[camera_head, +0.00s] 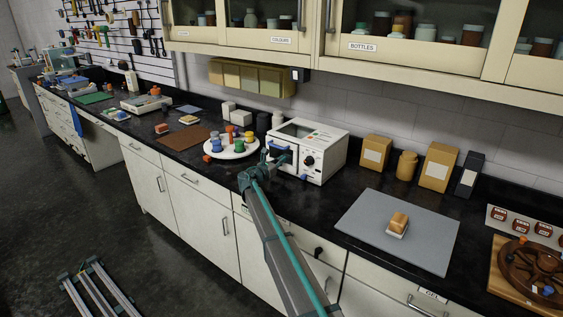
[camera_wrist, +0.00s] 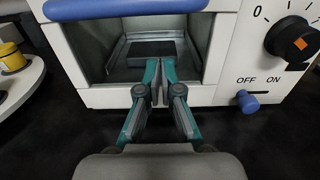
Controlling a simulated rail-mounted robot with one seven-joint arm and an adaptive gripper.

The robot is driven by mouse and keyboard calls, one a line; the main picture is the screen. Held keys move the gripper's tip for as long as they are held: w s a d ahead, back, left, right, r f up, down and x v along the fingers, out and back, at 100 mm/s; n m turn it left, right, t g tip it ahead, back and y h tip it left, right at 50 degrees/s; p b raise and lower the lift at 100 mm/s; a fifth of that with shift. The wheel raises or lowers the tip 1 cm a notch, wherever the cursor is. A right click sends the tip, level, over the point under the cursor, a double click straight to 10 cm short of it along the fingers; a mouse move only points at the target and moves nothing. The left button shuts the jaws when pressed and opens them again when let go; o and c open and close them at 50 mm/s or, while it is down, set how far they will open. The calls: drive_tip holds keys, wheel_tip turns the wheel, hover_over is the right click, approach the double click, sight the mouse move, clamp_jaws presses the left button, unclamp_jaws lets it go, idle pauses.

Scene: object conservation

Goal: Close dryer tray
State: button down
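The dryer is a white box (camera_head: 325,150) on the black counter, and its front fills the wrist view (camera_wrist: 230,60). Its front opening is uncovered, with a blue handle bar (camera_wrist: 125,8) above it. The grey metal tray (camera_wrist: 125,55) lies inside the opening, with a dark flat patch on it. My gripper (camera_wrist: 161,82) is in front of the opening, pointing in at the tray. Its fingers are together with nothing visible between them. I cannot tell whether the fingertips touch the tray. In the head view my gripper (camera_head: 272,160) partly covers the dryer's front left.
A black dial (camera_wrist: 290,40) and blue switch (camera_wrist: 248,103) sit right of the opening. A round white stand with coloured jars (camera_head: 232,150) is close on the left. A grey mat (camera_head: 370,235) with a small orange-brown item lies to the right. Cabinets hang above.

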drive_tip(key=shift+w+r, duration=0.2)
